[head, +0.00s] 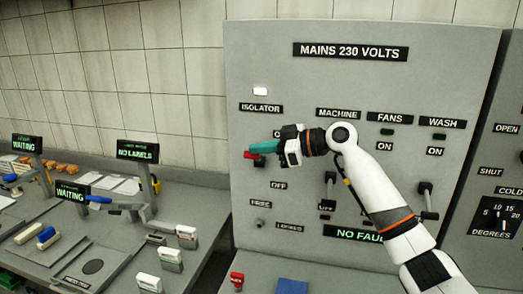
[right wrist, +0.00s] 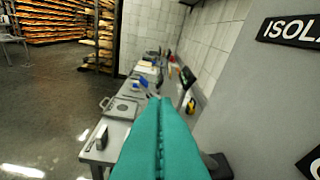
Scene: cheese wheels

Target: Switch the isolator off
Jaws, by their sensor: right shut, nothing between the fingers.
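The isolator's red handle (head: 250,155) shows on the grey panel, below the ISOLATOR label (head: 261,107) and above the OFF label (head: 279,185). My right gripper (head: 256,148) has its teal fingers shut and empty, pointing left in front of the panel. The fingers overlap the handle in the head view and hide part of it; I cannot tell whether they touch. In the right wrist view the shut fingers (right wrist: 160,105) point along the panel, with part of the ISOLATOR label (right wrist: 291,30) at right. My left gripper is not in view.
A white lamp (head: 260,91) is above the ISOLATOR label. The machine lever (head: 330,190) and wash lever (head: 427,200) stick out from the panel to the right, near my right arm. A bench (head: 120,240) with several small items stands at left.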

